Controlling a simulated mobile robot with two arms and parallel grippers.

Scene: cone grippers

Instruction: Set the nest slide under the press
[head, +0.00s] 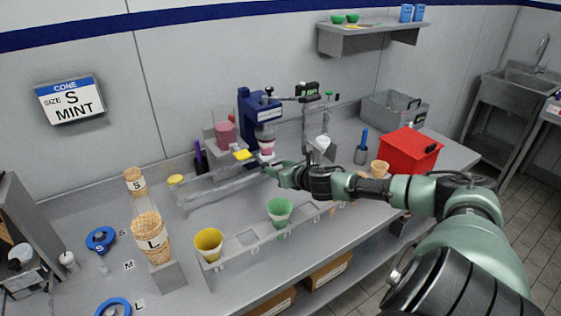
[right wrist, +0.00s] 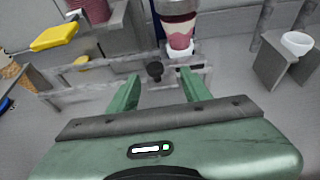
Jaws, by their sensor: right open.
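The blue press (head: 260,115) stands at the back of the bench against the wall. A pink cup (right wrist: 180,36) sits in a white nest (right wrist: 184,53) at the press's lower end; it also shows small in the head view (head: 267,146). I cannot tell whether the nest is exactly centred under the press. A black round knob (right wrist: 154,70) is in front of the nest, by a grey rail. My right gripper (right wrist: 158,80) is open, with its fingertips either side of the knob in the picture and nothing visibly gripped. My left gripper is out of view.
A grey rack (head: 253,246) with yellow and green cups runs along the front. Stacked cones (head: 149,232) stand left. A red box (head: 410,148) and a grey bin (head: 394,108) are at right.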

